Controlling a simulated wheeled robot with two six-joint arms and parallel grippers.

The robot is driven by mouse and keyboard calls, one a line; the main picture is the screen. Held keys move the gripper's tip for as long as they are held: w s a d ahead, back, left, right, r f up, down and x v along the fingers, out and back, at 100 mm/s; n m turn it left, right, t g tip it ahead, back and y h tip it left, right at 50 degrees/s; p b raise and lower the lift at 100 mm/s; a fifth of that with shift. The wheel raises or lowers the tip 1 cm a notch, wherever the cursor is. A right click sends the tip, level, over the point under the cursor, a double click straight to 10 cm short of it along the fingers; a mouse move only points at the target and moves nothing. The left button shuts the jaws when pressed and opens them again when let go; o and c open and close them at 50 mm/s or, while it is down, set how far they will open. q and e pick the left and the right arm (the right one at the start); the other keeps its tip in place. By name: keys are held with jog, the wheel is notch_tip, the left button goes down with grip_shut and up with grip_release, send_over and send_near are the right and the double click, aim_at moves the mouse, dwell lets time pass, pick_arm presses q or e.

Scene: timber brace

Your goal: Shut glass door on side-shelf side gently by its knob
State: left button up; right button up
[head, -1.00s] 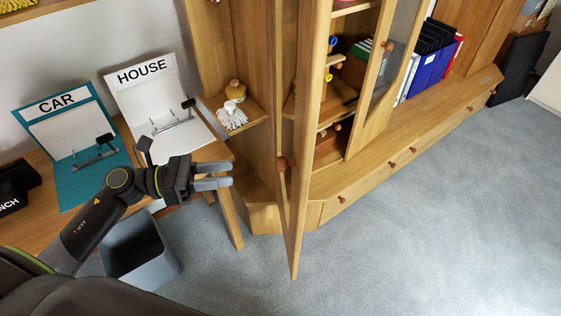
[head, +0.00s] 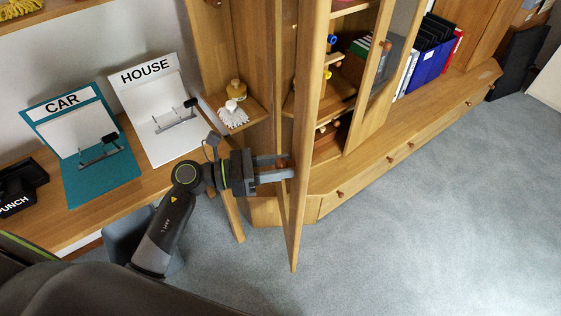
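The glass door on the side-shelf side (head: 302,190) stands open, its wooden frame seen nearly edge-on and jutting out over the carpet. Its round brown knob (head: 281,164) is on the side facing my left gripper. My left gripper (head: 278,167) is at this knob, with one finger above and one below it. The fingers look apart, with the knob between them; I cannot see whether they touch it. My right gripper is not in view.
The side shelf (head: 258,112) holds a bottle and a white brush (head: 233,117). The other glass door (head: 385,85) also stands open. The carpet at right is free.

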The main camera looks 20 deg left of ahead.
pick_arm(q)
jog(key=shift+w+d, duration=0.1)
jog(key=shift+d, duration=0.15)
grip_shut()
